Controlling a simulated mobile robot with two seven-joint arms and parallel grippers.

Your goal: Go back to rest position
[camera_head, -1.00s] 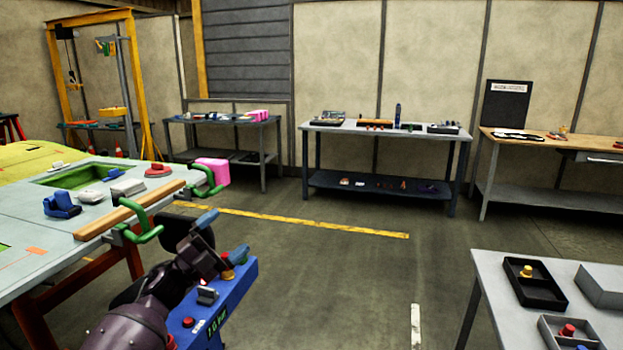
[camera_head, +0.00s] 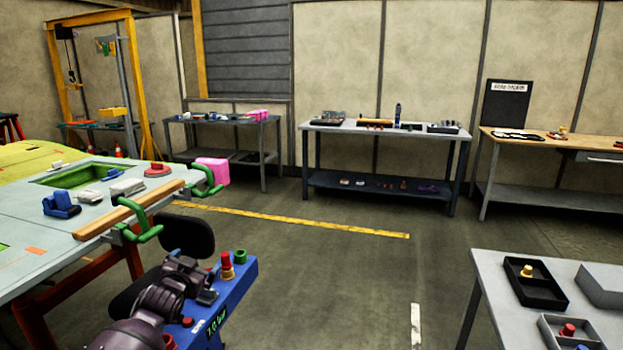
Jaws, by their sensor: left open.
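My left arm comes in from the lower left. My left gripper (camera_head: 197,269) is open, with nothing seen between its fingers. It is seen over the near end of a blue bench or cart (camera_head: 232,292), beside a red and yellow piece (camera_head: 227,265) and a green ring-like piece (camera_head: 240,257) standing there. My gripper looks apart from both pieces. My right gripper is not in view.
The jig table (camera_head: 30,265) stands at the left, with a wooden bar (camera_head: 130,210) and green clamps (camera_head: 145,230) on its edge. A black chair (camera_head: 187,234) is close behind my left arm. A grey table (camera_head: 500,285) is at lower right. The middle floor is clear.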

